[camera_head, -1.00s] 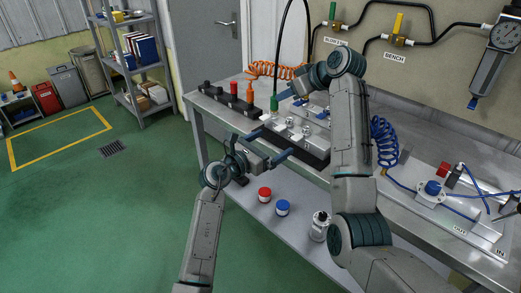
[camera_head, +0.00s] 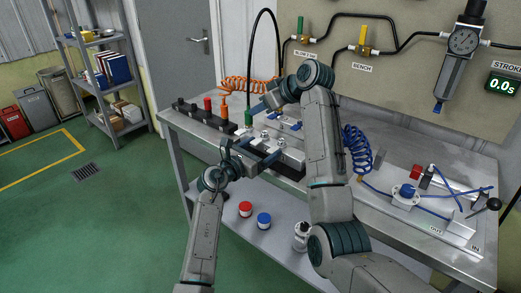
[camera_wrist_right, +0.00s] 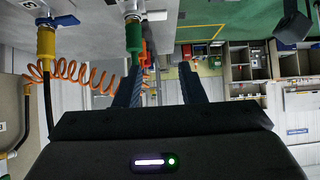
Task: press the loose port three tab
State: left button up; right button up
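The silver manifold block (camera_head: 290,157) with several round fittings lies on the bench, near its front edge.
A black strip with colored posts (camera_head: 207,103) stands at the bench's left end. An orange coiled hose (camera_head: 245,84) and a blue coiled hose (camera_head: 357,150) lie around the manifold. A clamp fixture (camera_head: 405,195) sits right. The STROKE display (camera_head: 502,85) reads 0.0s.

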pick_arm(q)
jog(key=c, duration=0.5)
pick_arm(e)
jog(key=shift+c, duration=0.7)
pick_arm(q)
jog(key=shift+c, duration=0.2)
pick_arm(e)
jog(key=shift+r, duration=0.15)
jog(key=c, duration=0.4)
jog(key=shift+w+r, duration=0.1)
jog(key=shift+r, duration=0.2)
grip_shut()
jog(key=shift+a+r+g+h, duration=0.15)
jog(key=shift+r+g+h, duration=0.35)
jog(key=shift+r+h, duration=0.1)
send_over(240, 132)
jog(key=d, duration=0.2)
notch_tip(240, 132, down, 7)
jog(key=shift+s+a+f, duration=0.15)
jog(key=shift+s+f, duration=0.05)
jog(key=shift+f, duration=0.85)
jog(key=shift+s+a+f, duration=0.1)
jog(key=shift+s+f, duration=0.1)
jog(key=shift+f, duration=0.8)
